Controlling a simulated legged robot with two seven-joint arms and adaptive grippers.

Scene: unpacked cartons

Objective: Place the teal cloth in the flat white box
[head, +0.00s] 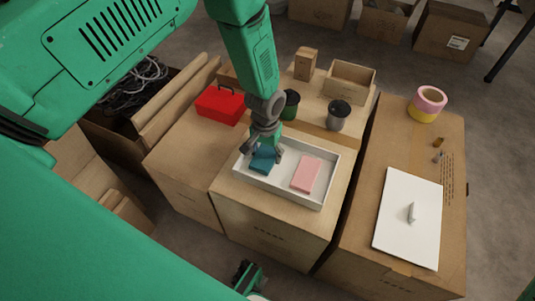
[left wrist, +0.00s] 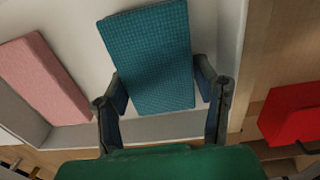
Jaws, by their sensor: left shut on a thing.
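The flat white box (head: 323,188) stands on the middle carton. The teal cloth (head: 262,160), a folded block, is inside the outline of its left part. My left gripper (head: 264,148) reaches down from above and is shut on the cloth. In the left wrist view the teal cloth (left wrist: 152,55) lies between the two fingers of the left gripper (left wrist: 160,88), over the white floor of the box. I cannot tell whether the cloth touches that floor. A pink cloth (head: 306,174) lies in the right part of the box.
Behind the box stand a green jar (head: 290,104), a grey jar (head: 338,115) and an open wooden box (head: 349,81). A red box (head: 220,104) is at the left. A white board (head: 408,220) and tape rolls (head: 428,103) lie on the right carton.

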